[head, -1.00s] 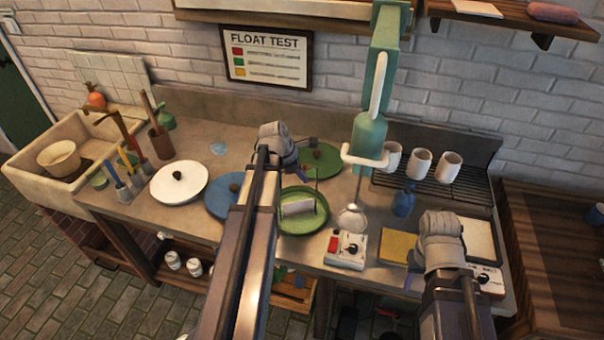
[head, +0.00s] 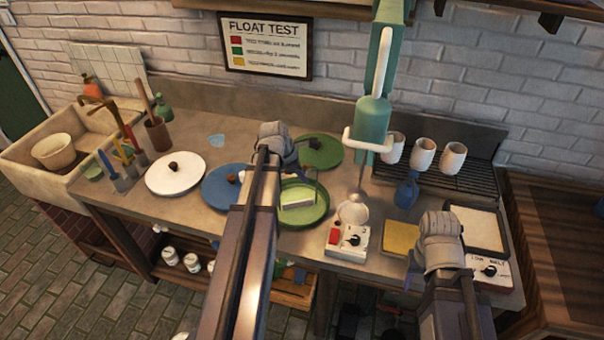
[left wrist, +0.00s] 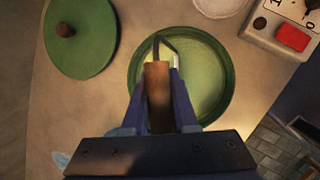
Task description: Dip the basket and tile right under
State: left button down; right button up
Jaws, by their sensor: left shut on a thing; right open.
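A round green glaze pan (head: 325,212) stands on the counter, with pale green liquid inside it in the left wrist view (left wrist: 215,80). A pale tile (head: 297,200) shows within the pan's outline, with thin wire of the basket (head: 317,185) rising beside it. My left gripper (head: 300,170) is over the pan and shut on the basket's brown handle (left wrist: 158,90). A dark bent wire shows past the handle.
A green lid (head: 322,152) lies behind the pan, blue (head: 222,190) and white (head: 175,175) lids left. A green stand mixer (head: 372,125) and switch box (head: 347,240) stand right. A yellow pad (head: 400,238) and rack with cups (head: 422,155) are further right.

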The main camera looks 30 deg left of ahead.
pick_arm(q)
jog(key=shift+f+b, duration=2.2)
jog(key=shift+f, duration=0.4)
jog(key=shift+r, duration=0.1)
dwell(1.5)
notch_tip(320, 180, up, 15)
jog(key=p, duration=1.5)
jog(key=shift+r, duration=0.2)
dwell(1.4)
